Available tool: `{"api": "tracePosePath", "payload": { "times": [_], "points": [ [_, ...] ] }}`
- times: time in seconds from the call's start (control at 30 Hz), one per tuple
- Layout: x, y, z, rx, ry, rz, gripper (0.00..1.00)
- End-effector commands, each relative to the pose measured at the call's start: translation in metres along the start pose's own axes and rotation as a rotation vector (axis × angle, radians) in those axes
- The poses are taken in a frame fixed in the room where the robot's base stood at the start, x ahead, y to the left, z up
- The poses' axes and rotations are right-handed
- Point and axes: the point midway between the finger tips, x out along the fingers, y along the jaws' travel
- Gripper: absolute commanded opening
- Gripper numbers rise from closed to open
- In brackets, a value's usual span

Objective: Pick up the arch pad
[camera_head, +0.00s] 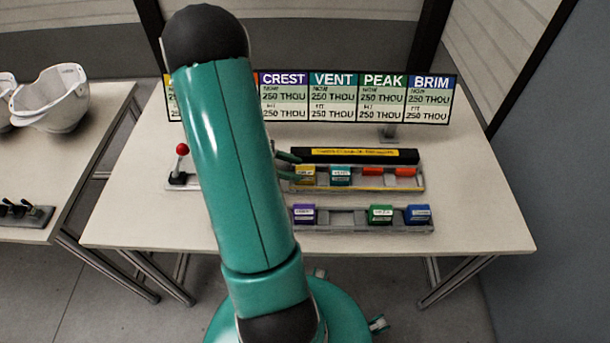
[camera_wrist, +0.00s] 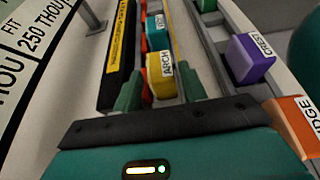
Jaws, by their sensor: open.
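The arch pad is a yellow block with a white ARCH label (camera_wrist: 160,82), seated in the back rack. It also shows in the head view (camera_head: 305,177), at that rack's left end. My gripper (camera_wrist: 160,84) is open, with one green finger on each side of the arch pad in the wrist view. In the head view my gripper's fingertips (camera_head: 294,167) reach the pad's left side. A narrow gap shows beside the pad, and I cannot tell whether either finger touches it. My arm hides part of the table to the left.
A teal VENT pad (camera_head: 341,176) sits beside the arch pad, with red-orange slots farther right. The front rack holds purple CREST (camera_head: 303,214), green (camera_head: 380,214) and blue (camera_head: 418,214) pads. An orange pad (camera_wrist: 297,125) is close to my gripper's right. A black bar (camera_head: 360,156) runs behind.

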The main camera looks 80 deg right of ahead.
Motion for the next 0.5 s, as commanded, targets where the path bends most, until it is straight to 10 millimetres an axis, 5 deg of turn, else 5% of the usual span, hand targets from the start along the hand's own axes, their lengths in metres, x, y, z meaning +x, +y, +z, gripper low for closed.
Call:
{"api": "tracePosePath", "payload": {
  "times": [0.5],
  "points": [
    [0.059,0.0,0.001,0.0,0.001,-0.002,0.42]
  ]
}}
